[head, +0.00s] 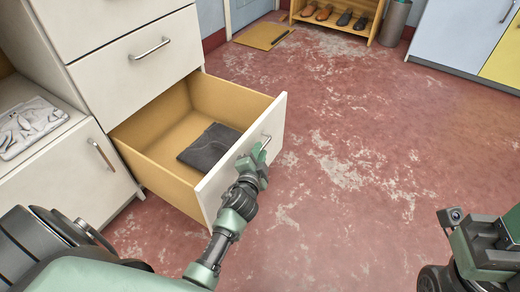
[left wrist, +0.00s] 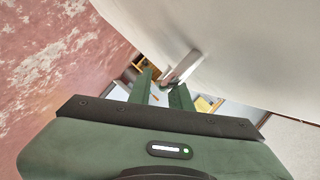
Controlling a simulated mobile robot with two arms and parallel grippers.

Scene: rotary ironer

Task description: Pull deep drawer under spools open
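The deep drawer (head: 240,165) of the white cabinet is pulled well out, showing its wooden inside and a dark folded cloth (head: 210,146) lying in it. Its metal handle (head: 266,142) is on the white front; the handle also shows in the left wrist view (left wrist: 182,67). My left gripper (head: 257,158) is at this handle. In the left wrist view its two fingers (left wrist: 161,82) stand apart, with the handle's end at the gap; firm contact cannot be told. My right gripper (head: 482,240) is at the lower right, away from the drawer, its fingers not clear. No spools are seen.
A closed drawer (head: 130,55) is above the open one, and a cabinet door (head: 75,170) is to its left. A shoe rack (head: 335,15), a bin (head: 395,22) and a mat (head: 263,36) are at the back. The red floor (head: 350,150) right of the drawer is clear.

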